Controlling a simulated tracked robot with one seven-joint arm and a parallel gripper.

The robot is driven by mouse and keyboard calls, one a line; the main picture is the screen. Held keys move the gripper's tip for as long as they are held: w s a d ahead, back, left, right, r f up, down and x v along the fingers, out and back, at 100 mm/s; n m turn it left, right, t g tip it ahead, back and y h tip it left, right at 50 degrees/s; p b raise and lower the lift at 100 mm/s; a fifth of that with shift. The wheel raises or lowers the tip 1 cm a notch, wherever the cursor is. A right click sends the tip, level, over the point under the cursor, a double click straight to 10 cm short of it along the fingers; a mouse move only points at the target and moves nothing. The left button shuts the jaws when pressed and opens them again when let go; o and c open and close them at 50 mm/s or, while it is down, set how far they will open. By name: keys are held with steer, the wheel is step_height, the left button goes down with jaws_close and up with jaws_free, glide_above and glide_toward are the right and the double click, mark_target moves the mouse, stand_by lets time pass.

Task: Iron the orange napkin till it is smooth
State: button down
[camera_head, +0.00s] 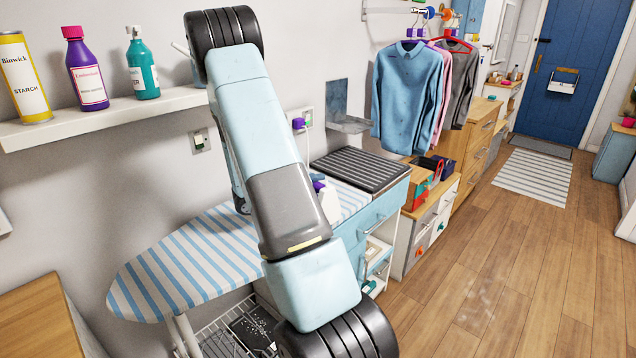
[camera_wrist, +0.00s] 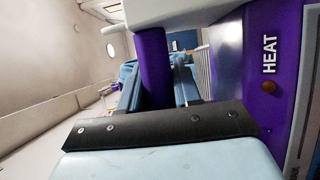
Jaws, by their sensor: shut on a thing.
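The purple and white iron (camera_wrist: 230,75), marked HEAT, fills the right of the wrist view. My gripper (camera_wrist: 156,78) is shut on its purple upright handle, with one finger on each side. In the head view a small purple and white part of the iron (camera_head: 318,184) shows behind my arm, near the right end of the ironing board. The blue and white striped ironing board (camera_head: 180,263) reaches out to the left. My arm hides its middle and my gripper there. I cannot make out the orange napkin in either view.
A dark ridged mat (camera_head: 360,166) lies on the blue cabinet right of the board. A wall shelf (camera_head: 110,117) holds starch and bottles (camera_head: 86,70). Shirts (camera_head: 408,95) hang beyond. A wire rack (camera_head: 235,335) is under the board. The wooden floor (camera_head: 490,270) at right is clear.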

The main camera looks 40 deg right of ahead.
steer(key=shift+f, duration=0.25)
steer(key=shift+w+a, duration=0.15)
steer(key=shift+w, duration=1.2)
steer(key=shift+s, duration=0.1)
steer(key=shift+s+f, duration=0.1)
steer(key=shift+s, duration=1.3)
